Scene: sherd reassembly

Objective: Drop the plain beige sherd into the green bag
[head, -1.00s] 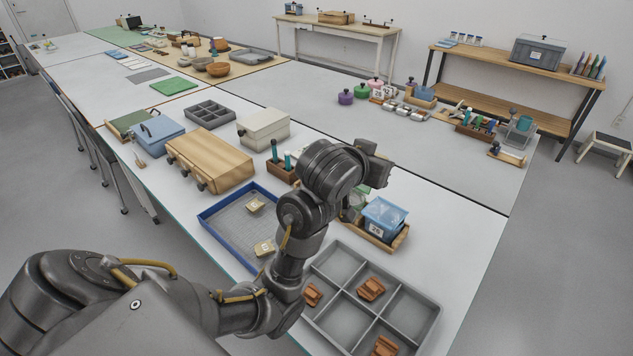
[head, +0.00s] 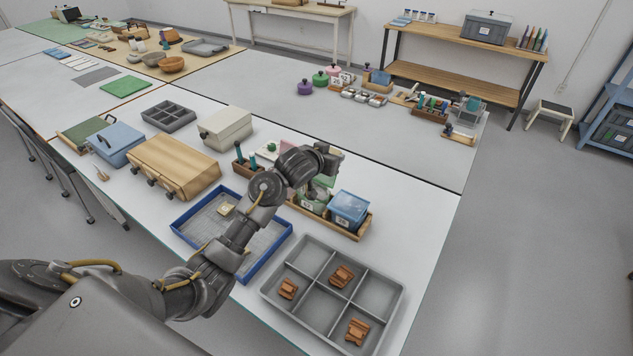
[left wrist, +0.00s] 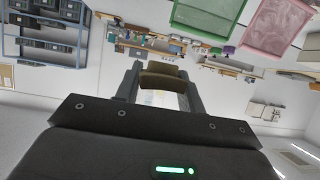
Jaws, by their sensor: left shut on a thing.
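My left gripper (left wrist: 158,92) is shut on a brownish-beige sherd (left wrist: 161,76), which sits across its fingertips in the left wrist view. In the head view the gripper (head: 328,165) is raised over the bag holder, and its sherd cannot be made out. The green bag (head: 313,197) stands in a wooden holder, partly hidden by my arm, just below the gripper in the picture. It seems to show at the top of the left wrist view (left wrist: 208,16), beside a pink bag (left wrist: 276,28). My right gripper is not in view.
A blue bag (head: 348,208) stands right of the green one. A grey divided tray (head: 316,299) holds three orange sherds. A blue-rimmed tray (head: 268,271) holds a beige sherd (head: 226,210). A wooden box (head: 172,166) stands to the left. The far table (head: 400,150) has clear room.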

